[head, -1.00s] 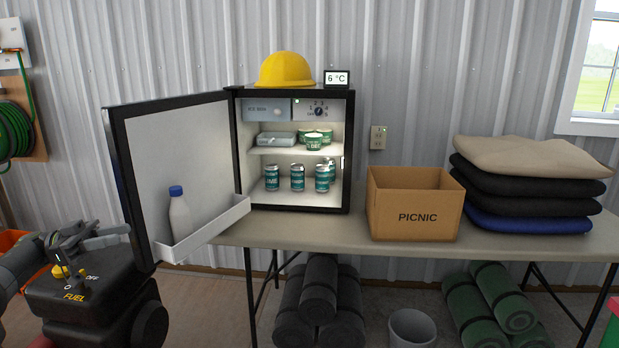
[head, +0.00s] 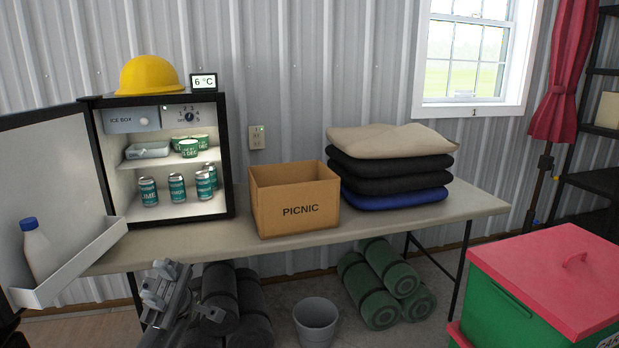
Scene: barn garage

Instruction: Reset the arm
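My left gripper (head: 168,279) shows in the lower left of the head view, in front of the table's front edge. Its grey fingers point up, and nothing shows held in them. I cannot tell from this angle whether the fingers are apart or closed. My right gripper is not in view.
The folding table (head: 440,222) bears an open mini fridge (head: 228,150) with cans, a PICNIC box (head: 297,209) and folded blankets (head: 390,175). The fridge door (head: 50,165) swings out left. A grey bin (head: 316,322) stands below; a red-lidded green chest (head: 545,280) is at right.

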